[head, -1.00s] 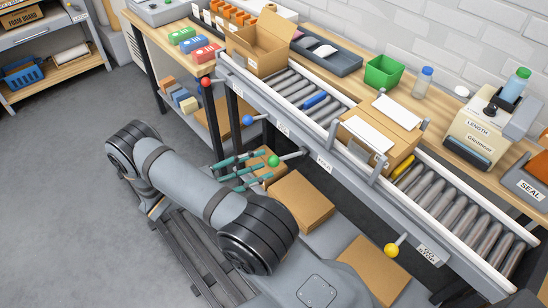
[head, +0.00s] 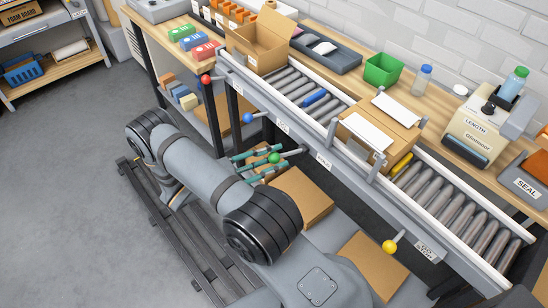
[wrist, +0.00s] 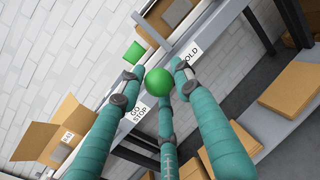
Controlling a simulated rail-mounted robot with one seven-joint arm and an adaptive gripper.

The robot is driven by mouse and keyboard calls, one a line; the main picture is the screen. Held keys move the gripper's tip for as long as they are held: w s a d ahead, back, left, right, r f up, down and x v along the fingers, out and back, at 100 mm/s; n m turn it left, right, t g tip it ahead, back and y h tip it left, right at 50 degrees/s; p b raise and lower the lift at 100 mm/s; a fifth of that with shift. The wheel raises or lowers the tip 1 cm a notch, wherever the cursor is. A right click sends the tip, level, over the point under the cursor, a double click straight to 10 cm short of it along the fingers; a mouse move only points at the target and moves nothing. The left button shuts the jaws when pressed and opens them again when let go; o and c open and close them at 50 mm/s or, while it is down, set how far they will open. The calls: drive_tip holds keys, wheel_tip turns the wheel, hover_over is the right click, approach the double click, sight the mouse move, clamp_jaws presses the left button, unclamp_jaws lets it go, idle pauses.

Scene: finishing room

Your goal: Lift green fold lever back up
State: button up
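The green fold lever is a short rod with a green ball knob (head: 274,157), sticking out from the conveyor's front beside the FOLD label (head: 324,161). In the wrist view the green knob (wrist: 158,82) sits in the middle, between and just past my fingertips. My gripper (head: 266,160) has teal fingers with grey tips, spread apart around the knob. In the wrist view my gripper (wrist: 155,90) looks open. I cannot tell whether any finger touches the knob. Most of the lever's rod is hidden behind the knob in the wrist view.
A red knob (head: 205,79), a blue knob (head: 247,118) and a yellow knob (head: 389,246) also stick out along the conveyor front. A carton with white sheets (head: 373,130) sits on the rollers. Brown boxes (head: 303,196) lie below the conveyor, close under my gripper.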

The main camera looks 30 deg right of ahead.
drive_tip(key=shift+s, duration=0.2)
drive_tip(key=c, duration=0.6)
drive_tip(key=shift+r, duration=0.1)
clamp_jaws()
drive_tip(key=shift+r, duration=0.1)
